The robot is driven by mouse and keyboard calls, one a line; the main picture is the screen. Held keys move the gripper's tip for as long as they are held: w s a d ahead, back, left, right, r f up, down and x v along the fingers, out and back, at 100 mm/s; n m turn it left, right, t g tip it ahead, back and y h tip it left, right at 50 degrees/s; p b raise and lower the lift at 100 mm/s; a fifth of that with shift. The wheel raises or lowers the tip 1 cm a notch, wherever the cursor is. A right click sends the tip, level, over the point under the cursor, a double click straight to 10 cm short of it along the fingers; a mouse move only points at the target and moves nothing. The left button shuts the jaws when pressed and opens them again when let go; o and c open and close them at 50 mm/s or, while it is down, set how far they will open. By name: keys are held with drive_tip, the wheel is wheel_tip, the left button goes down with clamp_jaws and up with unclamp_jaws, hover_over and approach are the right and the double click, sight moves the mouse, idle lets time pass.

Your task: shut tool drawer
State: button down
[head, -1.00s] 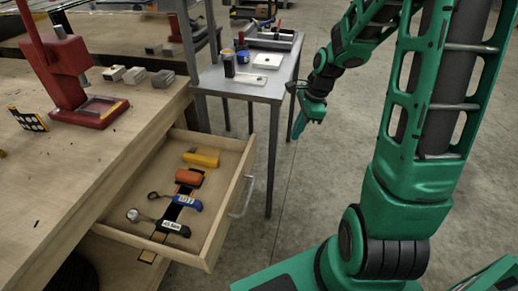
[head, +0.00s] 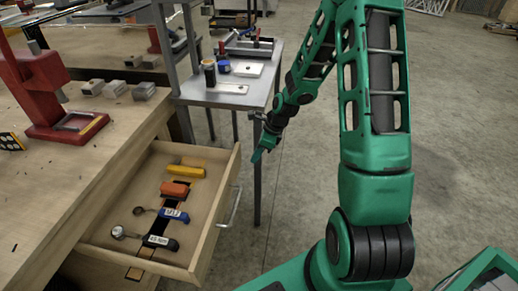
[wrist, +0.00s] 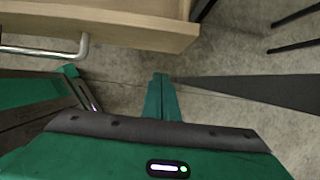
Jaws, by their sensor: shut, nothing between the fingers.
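The wooden tool drawer (head: 208,229) is pulled out from the workbench at the left in the head view. It holds a yellow tool, an orange tool, and two tools with round ends and blue and black grips. Its metal bar handle (head: 231,207) is on the front face. My gripper (head: 257,156) is shut and empty, to the right of the drawer's far front corner and apart from it. In the wrist view my shut fingers (wrist: 161,80) point over the floor, with the drawer front (wrist: 130,22) and its handle (wrist: 50,50) at upper left.
A grey metal table (head: 225,94) with small parts stands behind the drawer, its legs close to my gripper. The workbench (head: 60,190) carries a red press (head: 62,90) and several grey blocks. Open concrete floor (head: 450,130) lies to the right.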

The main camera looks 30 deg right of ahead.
drive_tip(key=w+a, duration=0.2)
drive_tip(key=a, duration=0.1)
drive_tip(key=shift+w+a+f, duration=0.2)
drive_tip(key=shift+w+f, duration=0.1)
drive_tip(key=shift+f, duration=0.1)
